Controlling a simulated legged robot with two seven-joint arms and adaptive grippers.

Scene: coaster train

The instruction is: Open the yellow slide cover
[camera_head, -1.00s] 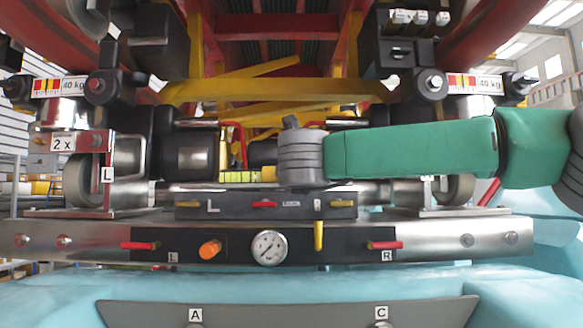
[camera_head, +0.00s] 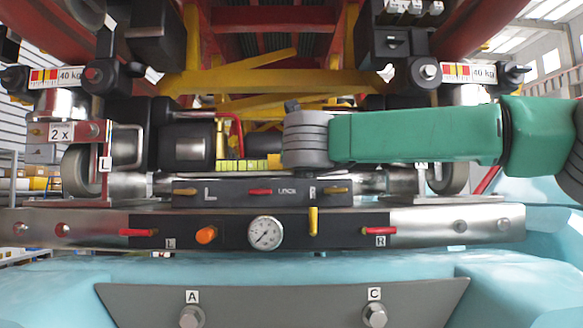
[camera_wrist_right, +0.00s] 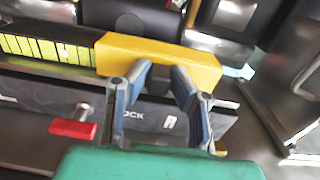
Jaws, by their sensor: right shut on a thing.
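The yellow slide cover (camera_wrist_right: 160,61) is a yellow block in the right wrist view, at the right end of a yellow-green segmented strip (camera_wrist_right: 45,47). My right gripper (camera_wrist_right: 160,72) has its two fingers up against the cover and is shut on it. In the head view a small part of the cover (camera_head: 274,160) shows left of my right wrist, beside the strip (camera_head: 243,166). The green arm and grey wrist hide the rest of it and the fingers there. My left gripper is not in view.
Below the cover is a dark panel (camera_head: 232,192) with a red lever (camera_head: 260,191) marked LOCK and yellow levers L and R. Lower sit a gauge (camera_head: 266,232), an orange knob (camera_head: 206,235) and a yellow handle (camera_head: 313,221). Wheels and metal brackets stand on both sides.

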